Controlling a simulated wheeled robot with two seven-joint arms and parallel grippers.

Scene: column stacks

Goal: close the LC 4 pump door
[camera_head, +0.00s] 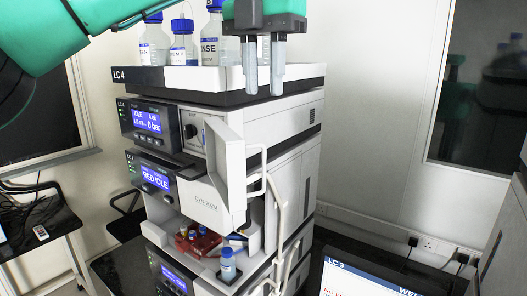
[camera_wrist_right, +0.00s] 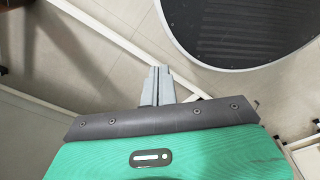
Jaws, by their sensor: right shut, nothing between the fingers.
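The LC 4 stack stands in the middle of the head view, with its LC 4 label on the top tray (camera_head: 190,78). The pump module (camera_head: 150,120) below the tray has a lit display reading idle and 0 bar. Its white door (camera_head: 230,165) stands open, swung out toward me, with a knob and fittings exposed beside the display. My left gripper (camera_head: 264,92) hangs above the tray's right part, fingers pointing down, apart and empty. It is above the door and not touching it. In the right wrist view my right gripper (camera_wrist_right: 158,70) is shut and empty over the floor.
Several blue-capped bottles (camera_head: 184,50) stand on the tray close to my left gripper. White tubes (camera_head: 278,220) run down the stack's side. An LC 3 screen (camera_head: 350,280) is at lower right.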

